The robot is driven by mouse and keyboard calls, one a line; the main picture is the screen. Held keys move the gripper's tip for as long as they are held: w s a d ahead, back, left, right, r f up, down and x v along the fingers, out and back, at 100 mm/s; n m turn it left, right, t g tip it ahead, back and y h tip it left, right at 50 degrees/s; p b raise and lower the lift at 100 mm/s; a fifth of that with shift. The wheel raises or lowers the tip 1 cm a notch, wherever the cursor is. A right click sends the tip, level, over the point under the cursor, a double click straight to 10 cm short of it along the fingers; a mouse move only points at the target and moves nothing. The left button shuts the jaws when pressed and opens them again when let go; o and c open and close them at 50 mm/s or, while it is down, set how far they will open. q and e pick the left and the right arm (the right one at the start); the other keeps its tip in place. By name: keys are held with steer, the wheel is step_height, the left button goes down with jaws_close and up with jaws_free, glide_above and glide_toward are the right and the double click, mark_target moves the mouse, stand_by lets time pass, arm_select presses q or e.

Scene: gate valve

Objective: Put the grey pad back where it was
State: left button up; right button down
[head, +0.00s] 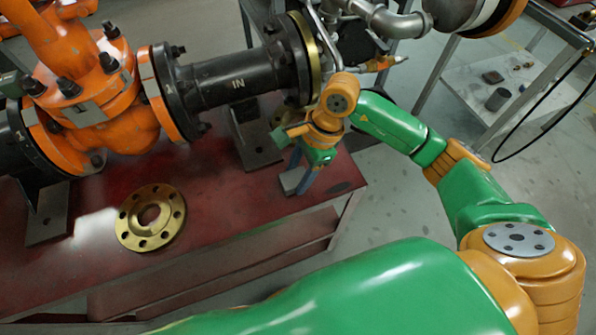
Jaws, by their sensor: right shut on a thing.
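A small grey pad (293,181) shows at the right end of the red bench, below the black pipe. My right gripper (305,185) reaches down to it, with its fingers shut on the pad. The wrist hides part of the pad from above. I cannot tell whether the pad touches the bench top or is held just above it. My left gripper is not in view.
The red bench (90,260) carries an orange valve (100,100) with a black pipe (235,80) marked IN. A brass flange (150,217) lies flat at the front. A grey cart (500,85) stands at the right. Bare bench top lies between flange and gripper.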

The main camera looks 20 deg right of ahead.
mark_target(301, 175)
steer(key=shift+c, duration=1.2)
jaws_free()
steer(key=shift+r+p, duration=0.3)
steer(key=shift+r, duration=0.05)
steer(key=v, duration=0.2)
steer(key=d+v, duration=0.1)
steer(key=v, duration=0.1)
steer(key=shift+d+r, duration=0.1)
steer(key=shift+r, duration=0.05)
steer(key=d+b, duration=0.3)
steer(key=d, duration=0.8)
steer(key=shift+w+d+r, duration=0.1)
steer(key=shift+w, duration=0.05)
